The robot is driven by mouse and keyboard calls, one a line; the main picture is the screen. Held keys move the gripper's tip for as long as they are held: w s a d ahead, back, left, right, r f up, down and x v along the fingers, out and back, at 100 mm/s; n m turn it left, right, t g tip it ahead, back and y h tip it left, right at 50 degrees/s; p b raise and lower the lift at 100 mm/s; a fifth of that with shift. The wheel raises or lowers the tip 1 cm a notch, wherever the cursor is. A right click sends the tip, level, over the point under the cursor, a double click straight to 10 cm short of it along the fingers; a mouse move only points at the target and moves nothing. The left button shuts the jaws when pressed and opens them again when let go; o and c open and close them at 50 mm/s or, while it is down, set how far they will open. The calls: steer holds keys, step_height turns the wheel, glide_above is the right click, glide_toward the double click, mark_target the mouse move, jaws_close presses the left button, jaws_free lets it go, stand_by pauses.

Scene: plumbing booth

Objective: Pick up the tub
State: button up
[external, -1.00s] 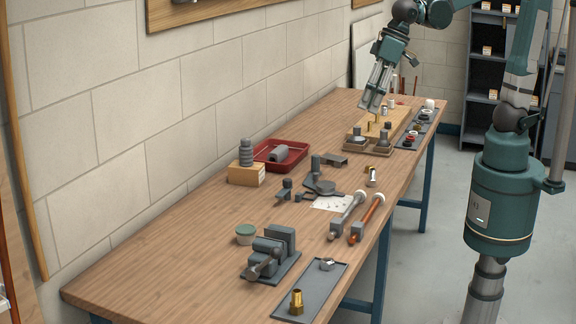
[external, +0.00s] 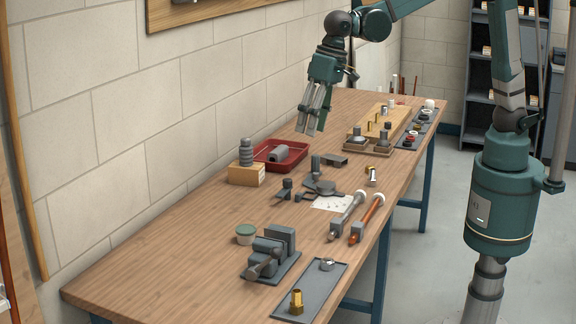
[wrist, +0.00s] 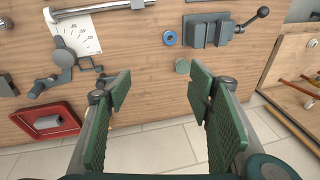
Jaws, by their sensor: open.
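In the wrist view the green lid (wrist: 182,66) shows just ahead of the right finger, beside the vise (wrist: 220,30). My gripper (external: 312,132) is open and empty, high above the back part of the bench. It is well apart from the tub, farther back along the bench. Both green-padded fingers (wrist: 158,90) show spread in the wrist view.
A red tray (external: 263,156) with a grey cylinder and a wooden block (external: 246,174) with a stacked dark part stand along the wall side. Pipe tools (external: 366,218) lie near the right edge. A blue ring (wrist: 170,38) lies near the vise. Bare wood surrounds the tub's wall side.

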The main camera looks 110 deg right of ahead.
steer(key=w+f+m+g, duration=0.1)
steer(key=w+f+m, duration=0.2)
steer(key=w+f, duration=0.8)
steer(key=m+g, duration=0.2)
steer(key=m, duration=0.2)
glide_above(245, 228)
steer(key=f, duration=1.1)
steer(key=shift+s+a+f, duration=0.2)
steer(key=shift+s+a, duration=0.05)
steer(key=shift+s, duration=0.1)
steer(key=shift+w+f, duration=0.25)
steer(key=shift+f, duration=0.3)
steer(key=shift+f, duration=1.3)
steer(key=shift+d+f, duration=0.2)
steer(key=shift+f, duration=2.4)
